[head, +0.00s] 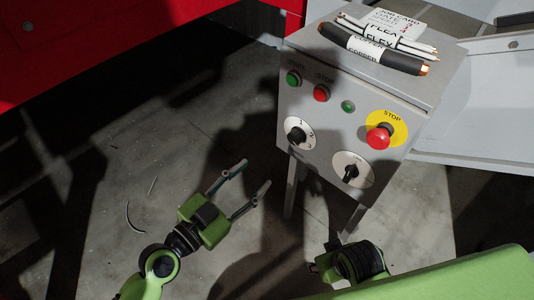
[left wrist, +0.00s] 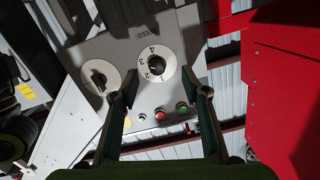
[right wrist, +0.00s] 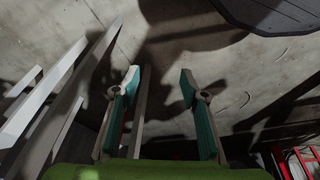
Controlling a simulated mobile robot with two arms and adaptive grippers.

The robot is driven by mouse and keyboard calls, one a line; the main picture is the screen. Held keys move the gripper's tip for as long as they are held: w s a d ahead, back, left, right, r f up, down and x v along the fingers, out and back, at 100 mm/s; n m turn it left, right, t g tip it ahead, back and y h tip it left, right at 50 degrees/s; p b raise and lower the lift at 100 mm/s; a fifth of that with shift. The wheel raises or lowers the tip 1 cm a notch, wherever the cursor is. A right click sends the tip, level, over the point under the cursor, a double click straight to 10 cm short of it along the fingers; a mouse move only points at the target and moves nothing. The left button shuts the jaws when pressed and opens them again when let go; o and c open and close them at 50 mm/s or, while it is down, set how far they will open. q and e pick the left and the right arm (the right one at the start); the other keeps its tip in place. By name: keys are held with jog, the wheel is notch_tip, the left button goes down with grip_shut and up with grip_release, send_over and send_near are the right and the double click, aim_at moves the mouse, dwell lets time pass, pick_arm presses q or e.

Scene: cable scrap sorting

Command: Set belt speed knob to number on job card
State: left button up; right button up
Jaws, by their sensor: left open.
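The speed knob (head: 297,134) is a black knob on a white numbered dial, at the left of the grey control box's front. In the left wrist view its dial (left wrist: 157,62) shows numbers 1 to 4 and lies ahead, between the fingertips; I cannot tell the pointer setting. The job card (head: 404,20) lies on the box top, partly covered by cables; its number is not readable. My left gripper (head: 255,174) is open and empty, left of and below the knob, apart from it. My right gripper (right wrist: 160,88) is open and empty, low over the floor.
A second black knob (head: 351,173), a red stop button (head: 378,137) on yellow, a green button (head: 293,78) and a red button (head: 321,93) share the panel. Cable pieces (head: 370,50) lie on top. A red machine (head: 90,40) stands at left.

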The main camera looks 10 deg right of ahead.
aim_at(292, 141)
pick_arm(q)
jog(key=shift+m+h, duration=0.4)
jog(key=shift+h, duration=0.2)
jog(key=x, duration=0.4)
jog(key=r+x, duration=0.1)
jog(key=x, duration=0.3)
jog(key=r+p+x, duration=0.1)
jog(key=x, duration=0.3)
jog(key=shift+s+d+r, duration=0.2)
jog(key=shift+s+d, duration=0.15)
jog(key=shift+w+d, duration=0.4)
jog(key=shift+d, duration=0.15)
pick_arm(e)
jog(key=shift+w+a+f, duration=0.1)
jog(key=shift+a+f, duration=0.05)
jog(key=shift+f, duration=0.6)
jog(key=shift+w+a+f, duration=0.1)
jog(key=shift+a+f, duration=0.1)
jog(key=shift+f, duration=0.55)
jog(key=shift+a+f, duration=0.15)
jog(key=shift+f, duration=0.6)
pick_arm(q)
jog(key=c, duration=1.1)
